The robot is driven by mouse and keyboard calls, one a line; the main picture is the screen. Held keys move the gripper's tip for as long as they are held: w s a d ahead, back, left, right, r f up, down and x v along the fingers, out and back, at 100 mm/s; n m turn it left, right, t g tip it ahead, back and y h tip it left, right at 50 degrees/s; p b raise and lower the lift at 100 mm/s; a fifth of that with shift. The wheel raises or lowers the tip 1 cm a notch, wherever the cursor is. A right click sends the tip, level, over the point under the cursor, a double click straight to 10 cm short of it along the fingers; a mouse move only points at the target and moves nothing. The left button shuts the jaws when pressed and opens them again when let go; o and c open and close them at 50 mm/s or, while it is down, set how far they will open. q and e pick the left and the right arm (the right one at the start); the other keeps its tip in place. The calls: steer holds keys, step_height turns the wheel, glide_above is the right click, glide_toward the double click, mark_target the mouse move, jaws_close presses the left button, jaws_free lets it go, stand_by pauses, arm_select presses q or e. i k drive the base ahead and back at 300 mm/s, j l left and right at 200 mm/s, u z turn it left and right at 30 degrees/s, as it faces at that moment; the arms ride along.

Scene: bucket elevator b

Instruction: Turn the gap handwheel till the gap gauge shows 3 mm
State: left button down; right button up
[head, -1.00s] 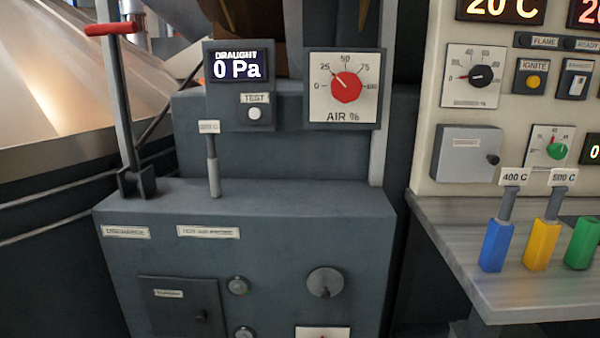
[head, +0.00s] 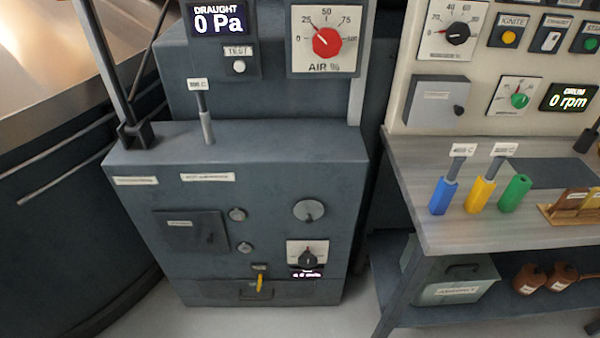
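On the front of the dark grey cabinet (head: 140,208), a black knob (head: 307,260) sits on a white dial plate. A small lit gauge (head: 307,273) is just under it; its digits are too small and blurred to read surely. A round grey disc (head: 309,210) with a small knob sits above the dial. I cannot tell for sure which of the two is the gap handwheel, as no label for it is readable. Neither of my grippers is in view.
A yellow lever (head: 261,284) and a small door (head: 190,232) are on the cabinet front. A bench (head: 430,215) with blue, yellow and green holders stands right, with a grey box (head: 455,280) beneath. Floor in front is clear.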

mark_target(306, 260)
steer(key=k+l, duration=0.1)
steer(key=k, duration=0.85)
steer(key=l+z, duration=0.05)
